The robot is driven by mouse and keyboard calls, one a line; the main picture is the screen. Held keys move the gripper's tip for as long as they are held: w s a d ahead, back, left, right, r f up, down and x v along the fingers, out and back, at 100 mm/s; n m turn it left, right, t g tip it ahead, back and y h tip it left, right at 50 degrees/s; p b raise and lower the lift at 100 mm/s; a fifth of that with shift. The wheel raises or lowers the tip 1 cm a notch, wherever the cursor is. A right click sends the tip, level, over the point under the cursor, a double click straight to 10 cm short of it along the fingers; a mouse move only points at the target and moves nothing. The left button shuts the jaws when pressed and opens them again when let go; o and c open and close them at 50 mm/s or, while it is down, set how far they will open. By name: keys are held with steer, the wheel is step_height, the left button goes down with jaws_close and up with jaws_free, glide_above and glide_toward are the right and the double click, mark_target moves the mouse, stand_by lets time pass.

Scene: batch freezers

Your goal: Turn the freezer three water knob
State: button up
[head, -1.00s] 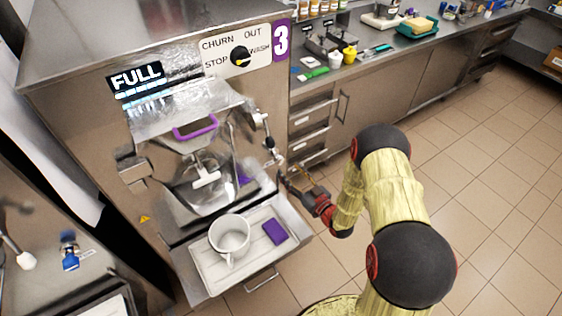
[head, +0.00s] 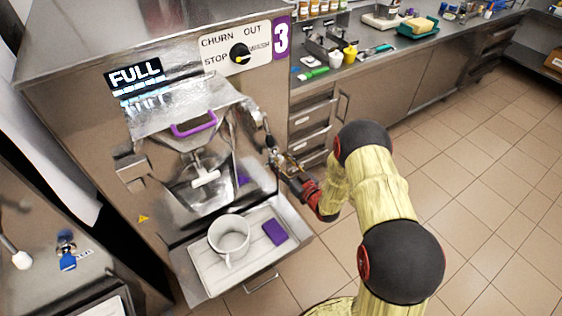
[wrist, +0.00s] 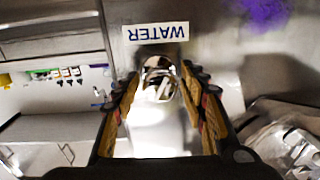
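Freezer three (head: 80,110) is the steel machine with a purple "3" sign. Its water knob (wrist: 158,72) is a shiny chrome piece beside the upside-down "WATER" label (wrist: 155,33) in the wrist view. My gripper (wrist: 160,88) is open, with one finger on each side of the knob; I cannot tell whether either touches it. A bright, washed-out shape fills the space between the fingers below the knob. In the head view my gripper (head: 280,163) is at the machine's right front side, just below the chrome tap fittings (head: 271,142), and partly hides that area.
A white jug (head: 229,238) and a purple block (head: 275,232) stand on the tray (head: 205,275) below the hopper, left of my gripper. A black selector knob (head: 239,53) is on the upper panel. A counter (head: 375,75) stands behind; the tiled floor at right is clear.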

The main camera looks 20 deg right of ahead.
steer(key=c, duration=0.9)
steer(key=shift+m, duration=0.3)
steer(key=m, duration=0.6)
steer(key=shift+a, duration=0.1)
steer(key=m, duration=0.6)
steer(key=shift+r+t, duration=0.1)
steer(key=shift+t, duration=0.2)
steer(key=o, duration=1.1)
steer(key=shift+c, duration=0.2)
steer(key=shift+o, duration=0.6)
steer(key=shift+s, duration=0.15)
